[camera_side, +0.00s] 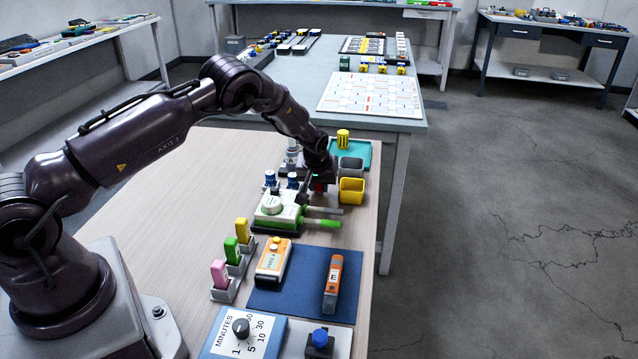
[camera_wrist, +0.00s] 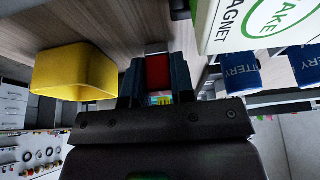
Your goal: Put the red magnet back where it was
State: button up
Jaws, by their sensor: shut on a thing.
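My gripper (camera_wrist: 156,75) is shut on the red magnet (camera_wrist: 158,72), which shows between the two dark fingers in the wrist view. In the side view, a small patch of red shows at my gripper (camera_side: 317,184), low over the table behind the white-and-green device; the arm hides most of it. The device (camera_side: 273,212) carries a round label, and the wrist view shows the word MAGNET on its white side (camera_wrist: 218,28). I cannot tell whether the magnet touches the table.
A yellow bin (camera_side: 352,191) stands close to the right of my gripper, with a grey bin (camera_side: 351,167) behind it. Blue batteries (camera_side: 270,178) stand to the left. A green-handled tool (camera_side: 325,223) lies in front. A blue mat (camera_side: 263,300) is nearer the camera.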

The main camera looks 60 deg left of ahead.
jog(key=shift+f, duration=0.15)
jog(key=o, duration=0.8)
jog(key=shift+c, duration=0.2)
